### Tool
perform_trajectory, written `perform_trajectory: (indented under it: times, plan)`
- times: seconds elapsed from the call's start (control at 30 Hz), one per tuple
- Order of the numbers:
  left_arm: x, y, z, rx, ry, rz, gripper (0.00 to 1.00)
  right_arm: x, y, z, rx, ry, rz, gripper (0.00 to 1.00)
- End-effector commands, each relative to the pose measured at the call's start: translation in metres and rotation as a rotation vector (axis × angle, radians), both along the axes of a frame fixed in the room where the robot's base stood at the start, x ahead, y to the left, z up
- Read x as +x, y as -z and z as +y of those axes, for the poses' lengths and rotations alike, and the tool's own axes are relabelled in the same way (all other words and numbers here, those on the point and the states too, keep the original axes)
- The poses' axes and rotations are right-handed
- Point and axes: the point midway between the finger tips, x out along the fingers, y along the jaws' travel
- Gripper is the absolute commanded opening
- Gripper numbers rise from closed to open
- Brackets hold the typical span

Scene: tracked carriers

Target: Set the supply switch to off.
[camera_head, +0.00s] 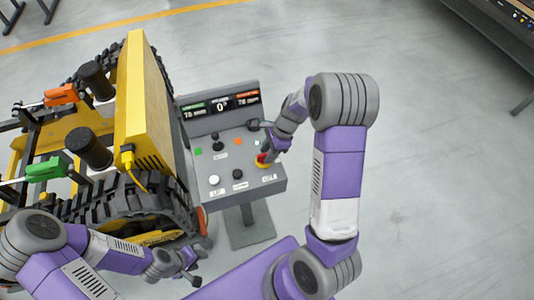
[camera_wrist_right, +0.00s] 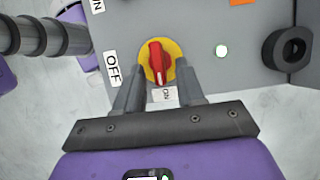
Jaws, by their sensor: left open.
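The supply switch is a red rotary knob (camera_wrist_right: 157,60) on a yellow round plate. An OFF label (camera_wrist_right: 113,68) lies to its left and an ON label (camera_wrist_right: 164,94) below it in the right wrist view. The knob's bar stands upright there, in line with the ON label. My right gripper (camera_wrist_right: 160,70) is open, its fingertips on either side of the knob with gaps visible. In the head view the switch (camera_head: 262,160) is partly hidden by my right gripper (camera_head: 267,149). My left gripper (camera_head: 191,274) is open and empty at the bottom, away from the panel.
The grey control console (camera_head: 214,203) carries a display (camera_head: 221,105), several buttons and a black knob. A yellow tracked carrier (camera_head: 135,110) stands close to its left. In the right wrist view a black round part (camera_wrist_right: 287,48) stands at the right. Floor right of my right arm is clear.

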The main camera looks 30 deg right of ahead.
Motion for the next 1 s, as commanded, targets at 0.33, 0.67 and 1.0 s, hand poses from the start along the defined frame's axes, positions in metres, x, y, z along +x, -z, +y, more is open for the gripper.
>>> perform_trajectory:
  times: [0.33, 0.67, 1.0]
  plan:
    - [0.0003, 0.0016, 0.0000, 0.000, 0.000, -0.001, 0.43, 0.0007, 0.0083, 0.0039, 0.001, -0.001, -0.001, 0.38]
    - [0.0003, 0.0017, 0.0000, 0.000, 0.000, -0.001, 0.43, 0.0007, 0.0082, 0.0038, 0.001, -0.001, -0.001, 0.00]
    - [0.0003, -0.0003, 0.0000, 0.000, 0.000, -0.001, 0.43, 0.0014, 0.0076, 0.0036, 0.000, -0.034, 0.000, 0.00]
